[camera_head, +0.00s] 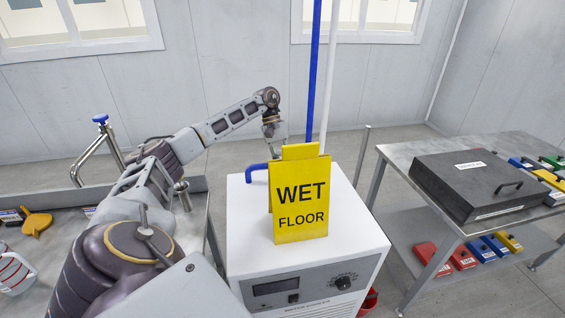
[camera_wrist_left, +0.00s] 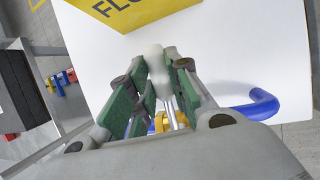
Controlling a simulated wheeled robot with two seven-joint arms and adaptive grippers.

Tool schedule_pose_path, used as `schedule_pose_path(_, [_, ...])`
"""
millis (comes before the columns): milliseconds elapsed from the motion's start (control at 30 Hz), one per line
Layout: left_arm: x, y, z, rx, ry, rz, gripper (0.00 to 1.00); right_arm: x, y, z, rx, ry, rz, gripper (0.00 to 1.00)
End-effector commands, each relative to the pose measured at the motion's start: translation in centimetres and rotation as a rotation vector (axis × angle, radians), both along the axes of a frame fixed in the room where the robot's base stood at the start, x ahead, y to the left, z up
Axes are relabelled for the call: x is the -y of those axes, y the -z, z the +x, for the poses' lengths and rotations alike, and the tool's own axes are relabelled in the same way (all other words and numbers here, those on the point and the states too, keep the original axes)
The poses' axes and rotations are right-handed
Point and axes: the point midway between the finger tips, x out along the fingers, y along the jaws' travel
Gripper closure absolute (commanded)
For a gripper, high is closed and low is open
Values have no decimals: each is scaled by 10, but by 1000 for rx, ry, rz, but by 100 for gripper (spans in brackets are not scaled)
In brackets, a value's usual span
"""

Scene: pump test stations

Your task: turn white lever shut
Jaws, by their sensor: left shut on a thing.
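My left gripper (camera_head: 272,130) reaches down behind the yellow sign on the white cabinet, and its fingertips are hidden there in the head view. In the left wrist view, the left gripper (camera_wrist_left: 155,75) has its green-padded fingers shut on the white lever (camera_wrist_left: 154,57), whose rounded end sticks out between them. A thin metal rod and a yellow part (camera_wrist_left: 165,122) show below the lever, between the fingers. The lever is hidden in the head view, so its angle to the pipe is hard to tell. My right gripper is not in view.
The yellow wet floor sign (camera_head: 302,205) stands on the cabinet top (camera_head: 247,215), right beside the gripper. A blue pipe (camera_wrist_left: 262,105) bends up near the fingers. A tall blue pipe (camera_head: 314,75) rises behind. A table (camera_head: 400,155) with a dark case (camera_head: 475,185) stands right.

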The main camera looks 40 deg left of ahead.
Motion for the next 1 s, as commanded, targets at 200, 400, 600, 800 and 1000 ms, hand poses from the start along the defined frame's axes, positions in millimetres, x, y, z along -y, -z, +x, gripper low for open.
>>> schedule_pose_path(200, [-1, -1, -1, 0, 3, 1, 100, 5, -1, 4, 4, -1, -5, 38])
schedule_pose_path(400, [-1, -1, -1, 0, 3, 1, 74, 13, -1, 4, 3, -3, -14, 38])
schedule_pose_path(600, [-1, -1, 0, -1, 4, 0, 59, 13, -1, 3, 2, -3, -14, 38])
schedule_pose_path(800, [0, 0, 0, 0, 3, 0, 59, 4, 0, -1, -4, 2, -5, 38])
schedule_pose_path(1000, [-2, -4, 0, 0, 3, 0, 59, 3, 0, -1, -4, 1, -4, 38])
